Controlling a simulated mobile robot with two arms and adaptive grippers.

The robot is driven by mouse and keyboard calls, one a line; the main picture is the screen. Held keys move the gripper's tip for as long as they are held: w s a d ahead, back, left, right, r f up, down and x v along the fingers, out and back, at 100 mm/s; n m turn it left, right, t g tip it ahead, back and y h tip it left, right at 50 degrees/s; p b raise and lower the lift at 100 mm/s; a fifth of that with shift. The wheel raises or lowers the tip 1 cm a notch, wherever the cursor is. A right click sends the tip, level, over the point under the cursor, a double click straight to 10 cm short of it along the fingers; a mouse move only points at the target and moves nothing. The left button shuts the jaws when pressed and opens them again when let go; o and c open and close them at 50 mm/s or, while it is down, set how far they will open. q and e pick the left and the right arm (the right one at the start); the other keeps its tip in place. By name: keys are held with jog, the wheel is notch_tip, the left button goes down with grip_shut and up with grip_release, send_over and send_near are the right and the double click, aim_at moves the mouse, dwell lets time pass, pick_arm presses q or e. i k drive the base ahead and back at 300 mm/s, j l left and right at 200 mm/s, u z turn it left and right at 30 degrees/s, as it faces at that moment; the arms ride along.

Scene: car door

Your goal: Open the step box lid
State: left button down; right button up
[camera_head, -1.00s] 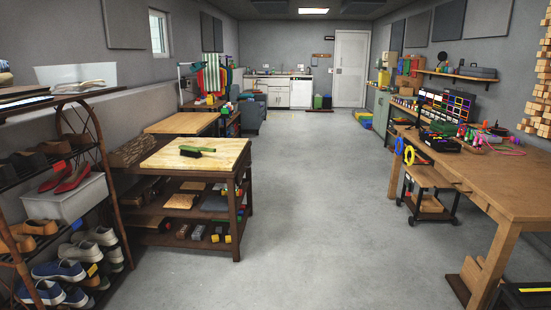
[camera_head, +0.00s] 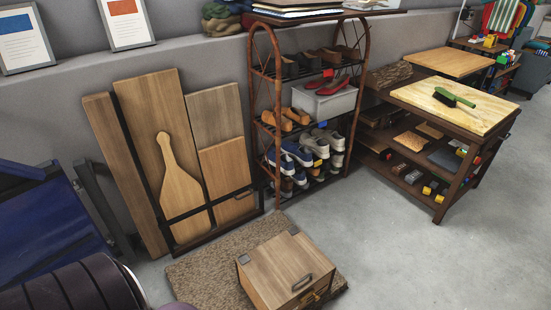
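The step box (camera_head: 254,290) is a wooden box on a brown mat at the bottom centre of the head view. Its lid (camera_head: 277,265) is the flat wood-grain top, which lies level and looks shut. A dark handle (camera_head: 302,282) is on the lid near its right front edge. Small dark pieces, perhaps hinges, are at the lid's far and left corners. The lower front of the box is cut off by the picture edge. Neither of my grippers is in view.
The brown mat (camera_head: 205,270) lies under the box. Wooden boards (camera_head: 150,120) lean in a rack on the wall behind it. A shoe rack (camera_head: 268,130) and a wooden workbench (camera_head: 450,97) stand to the right. Grey floor (camera_head: 430,265) is clear at the lower right.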

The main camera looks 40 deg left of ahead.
aim_at(280, 270)
jog(key=u, duration=1.1)
jog(key=i+l+u, duration=0.1)
jog(key=l, duration=0.3)
jog(key=i+l+u, duration=0.15)
jog(key=l, duration=0.25)
jog(key=l+u, duration=0.1)
jog(key=l, duration=0.3)
